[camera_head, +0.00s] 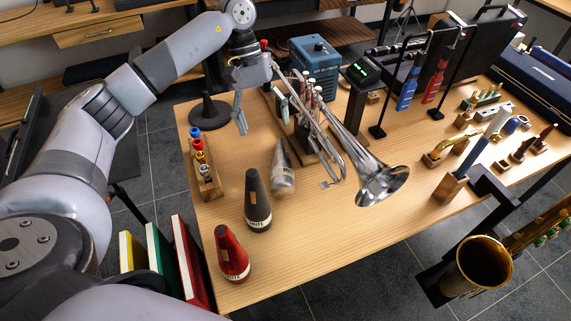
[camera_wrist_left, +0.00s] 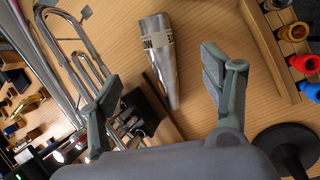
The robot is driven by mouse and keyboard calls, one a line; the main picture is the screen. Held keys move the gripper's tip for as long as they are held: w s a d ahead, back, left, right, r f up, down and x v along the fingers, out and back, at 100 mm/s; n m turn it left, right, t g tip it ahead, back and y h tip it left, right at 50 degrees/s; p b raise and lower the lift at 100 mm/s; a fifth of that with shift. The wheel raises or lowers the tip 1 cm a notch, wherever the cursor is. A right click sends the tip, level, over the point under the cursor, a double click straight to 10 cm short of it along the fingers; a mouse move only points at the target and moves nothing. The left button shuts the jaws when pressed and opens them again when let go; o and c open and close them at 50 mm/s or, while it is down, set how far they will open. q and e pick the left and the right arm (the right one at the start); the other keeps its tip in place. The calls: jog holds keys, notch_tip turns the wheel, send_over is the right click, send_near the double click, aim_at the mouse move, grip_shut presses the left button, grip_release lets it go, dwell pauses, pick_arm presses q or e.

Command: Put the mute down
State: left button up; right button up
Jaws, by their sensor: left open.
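A silver mute (camera_head: 283,172) with a pale label band is on the wooden table, its wide end toward the front edge. It looks roughly upright, with its narrow end up. In the left wrist view the silver mute (camera_wrist_left: 164,62) lies between and beyond my open fingers, with no finger seen touching it. My left gripper (camera_head: 260,108) is open and empty, above and behind the silver mute; its two fingers also show in the wrist view (camera_wrist_left: 162,85). A black mute (camera_head: 257,203) and a red mute (camera_head: 231,252) stand nearer the front left. My right gripper is out of view.
A trumpet (camera_head: 345,150) on a stand is close to the right of the silver mute. A wooden rack (camera_head: 207,180) of coloured small parts and a black round-based stand (camera_head: 208,110) are to the left. The table's front middle (camera_head: 310,240) is clear.

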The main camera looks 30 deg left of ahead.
pick_arm(q)
jog(key=w+a+h, duration=0.1)
jog(key=w+a, duration=0.1)
jog(key=p, duration=0.3)
send_near(279, 170)
jog(key=x, duration=0.4)
jog(key=shift+w+d+f, duration=0.15)
jog(key=shift+d+f, duration=0.1)
jog(key=shift+f, duration=0.1)
jog(key=shift+d+f, duration=0.25)
jog(key=shift+f, duration=0.2)
jog(key=shift+s+d+f, duration=0.1)
jog(key=shift+s+f, duration=0.2)
jog(key=p+x, duration=0.1)
jog(key=x, duration=0.2)
jog(key=shift+s+f+p, duration=0.25)
jog(key=shift+f+p, duration=0.05)
jog(key=shift+p, duration=0.05)
jog(key=shift+d+f, duration=0.2)
jog(key=shift+f, duration=0.2)
jog(key=shift+c, duration=0.6)
jog(key=c, duration=1.3)
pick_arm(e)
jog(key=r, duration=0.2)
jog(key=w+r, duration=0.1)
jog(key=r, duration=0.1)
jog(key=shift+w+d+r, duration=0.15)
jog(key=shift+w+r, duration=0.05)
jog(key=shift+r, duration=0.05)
